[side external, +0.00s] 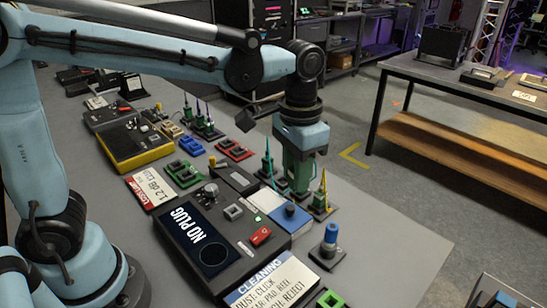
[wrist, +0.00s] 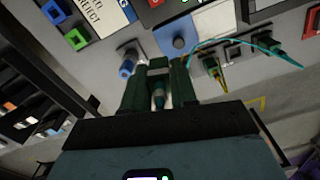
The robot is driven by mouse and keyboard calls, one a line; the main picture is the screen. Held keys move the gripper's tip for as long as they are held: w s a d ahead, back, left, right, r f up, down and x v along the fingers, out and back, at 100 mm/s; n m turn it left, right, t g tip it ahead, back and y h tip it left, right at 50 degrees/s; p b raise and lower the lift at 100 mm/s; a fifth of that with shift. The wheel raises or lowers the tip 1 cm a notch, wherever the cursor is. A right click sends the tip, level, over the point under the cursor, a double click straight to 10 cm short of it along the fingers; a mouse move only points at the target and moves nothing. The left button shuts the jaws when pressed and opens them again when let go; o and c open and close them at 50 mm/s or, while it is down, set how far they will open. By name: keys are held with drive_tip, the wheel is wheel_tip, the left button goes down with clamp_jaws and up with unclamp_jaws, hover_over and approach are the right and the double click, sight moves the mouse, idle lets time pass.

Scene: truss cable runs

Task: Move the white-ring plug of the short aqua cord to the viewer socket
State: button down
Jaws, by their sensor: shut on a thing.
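My gripper (side external: 300,192) points down over the right edge of the workbench equipment. In the wrist view, its dark green fingers (wrist: 157,103) are shut on a slim green plug (wrist: 158,92); I cannot clearly make out a white ring. A thin aqua cord (wrist: 240,40) arcs from beside the fingers to a dark green plug (wrist: 266,46), which also shows left of my gripper in the side view (side external: 267,166). The viewer (side external: 210,240) is a dark box whose screen reads "NO PLUG". A small grey square fitting (side external: 233,212) is on its top; I cannot tell whether this is its socket.
A plug with a yellow cord (side external: 322,198) stands right of my gripper. A blue block with a round grey pad (side external: 290,215) and a blue-capped cylinder (side external: 329,242) are close by. A cleaning card (side external: 272,283) lies in front.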

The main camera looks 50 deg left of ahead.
drive_tip(key=s+a+f+n, duration=0.25)
drive_tip(key=s+a, duration=0.45)
drive_tip(key=a, duration=0.4)
drive_tip(key=shift+f, duration=2.65)
drive_tip(key=shift+s+f, duration=0.1)
drive_tip(key=shift+f, duration=0.7)
drive_tip(key=c, duration=0.8)
unclamp_jaws()
drive_tip(key=shift+r, duration=0.1)
drive_tip(key=shift+r, duration=2.4)
